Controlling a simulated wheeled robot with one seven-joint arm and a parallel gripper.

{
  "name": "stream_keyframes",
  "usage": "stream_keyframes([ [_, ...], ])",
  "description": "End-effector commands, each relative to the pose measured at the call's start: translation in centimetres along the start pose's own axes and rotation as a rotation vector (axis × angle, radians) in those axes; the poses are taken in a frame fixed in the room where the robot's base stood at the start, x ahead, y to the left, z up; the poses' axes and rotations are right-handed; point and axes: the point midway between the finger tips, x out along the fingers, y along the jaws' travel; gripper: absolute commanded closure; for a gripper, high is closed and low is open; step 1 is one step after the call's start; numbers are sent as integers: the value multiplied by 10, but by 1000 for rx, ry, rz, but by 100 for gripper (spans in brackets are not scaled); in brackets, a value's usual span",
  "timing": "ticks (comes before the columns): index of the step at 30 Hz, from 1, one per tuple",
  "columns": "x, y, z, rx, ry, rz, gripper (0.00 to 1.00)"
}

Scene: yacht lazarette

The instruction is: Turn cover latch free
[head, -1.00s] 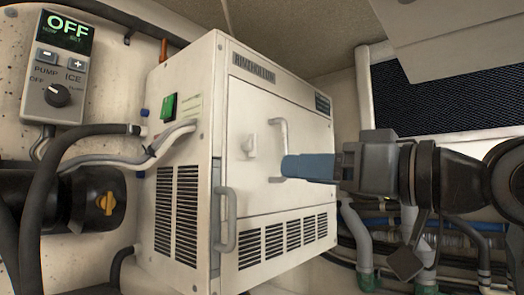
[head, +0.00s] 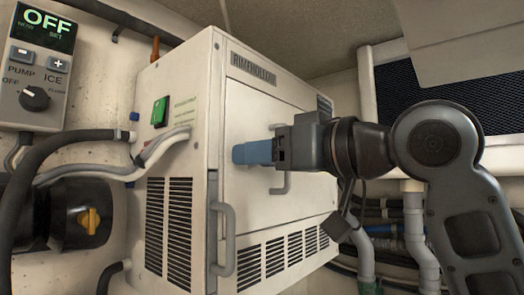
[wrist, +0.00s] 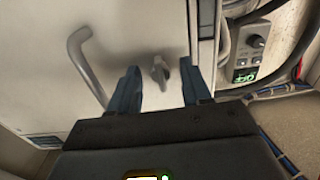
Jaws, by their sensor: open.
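The cover latch (wrist: 159,72) is a small pale grey knob on the white front cover (wrist: 120,45). In the wrist view it shows between and just beyond my two blue fingertips. My gripper (wrist: 160,78) is open, with one finger on each side of the latch in the picture. I cannot tell whether either finger touches it. In the head view my gripper (head: 238,153) is in front of the cover (head: 285,115) of the white ice machine and hides the latch. A grey bar handle (wrist: 84,65) is left of the latch in the wrist view.
A grey side handle (head: 223,238) stands out from the machine's front lower left edge. A control box (head: 36,70) reading OFF hangs at left, above hoses and a black pump (head: 75,215). Pipes (head: 415,225) run at the right.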

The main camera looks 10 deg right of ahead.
Motion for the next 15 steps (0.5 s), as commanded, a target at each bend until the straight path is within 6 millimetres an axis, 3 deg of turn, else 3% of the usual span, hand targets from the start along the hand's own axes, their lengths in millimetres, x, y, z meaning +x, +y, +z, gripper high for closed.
stream_keyframes([
  [8,2,0,0,0,1,0,52],
  [15,2,0,0,0,1,0,74],
])
